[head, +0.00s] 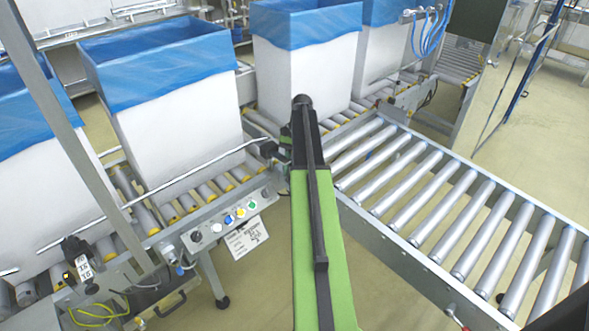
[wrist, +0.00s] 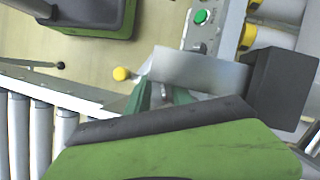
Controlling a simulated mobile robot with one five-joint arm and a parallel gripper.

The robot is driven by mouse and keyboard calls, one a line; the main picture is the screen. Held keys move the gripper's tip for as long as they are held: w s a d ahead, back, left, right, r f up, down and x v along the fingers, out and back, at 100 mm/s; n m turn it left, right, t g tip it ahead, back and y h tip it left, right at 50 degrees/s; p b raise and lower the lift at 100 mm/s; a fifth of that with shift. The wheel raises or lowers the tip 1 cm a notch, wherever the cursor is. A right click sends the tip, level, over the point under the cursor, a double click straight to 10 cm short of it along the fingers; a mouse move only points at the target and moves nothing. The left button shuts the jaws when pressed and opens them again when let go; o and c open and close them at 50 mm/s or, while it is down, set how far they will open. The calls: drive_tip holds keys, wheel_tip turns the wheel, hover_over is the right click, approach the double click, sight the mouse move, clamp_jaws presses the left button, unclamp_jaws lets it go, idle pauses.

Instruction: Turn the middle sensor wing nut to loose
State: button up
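In the wrist view, the green fingertips of my gripper (wrist: 161,96) stand a little apart, just below a grey metal bracket plate (wrist: 203,71). A small grey piece (wrist: 166,91) shows between them and may be the wing nut. I cannot tell whether the fingers touch it. A dark sensor block (wrist: 281,88) sits at the right end of the plate. In the head view, my green and black arm reaches over the conveyor junction and hides most of my gripper (head: 286,143) and the middle sensor.
A control box (head: 222,218) with coloured buttons is left of my arm; its green button (wrist: 201,17) shows in the wrist view. Another sensor (head: 78,254) with a tag stands at lower left. Blue-lined boxes (head: 178,115) stand on rollers behind. A roller conveyor (head: 440,205) runs right.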

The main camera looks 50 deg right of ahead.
drive_tip(key=p+v, duration=1.6)
drive_tip(key=v, duration=0.1)
drive_tip(key=shift+r, duration=0.25)
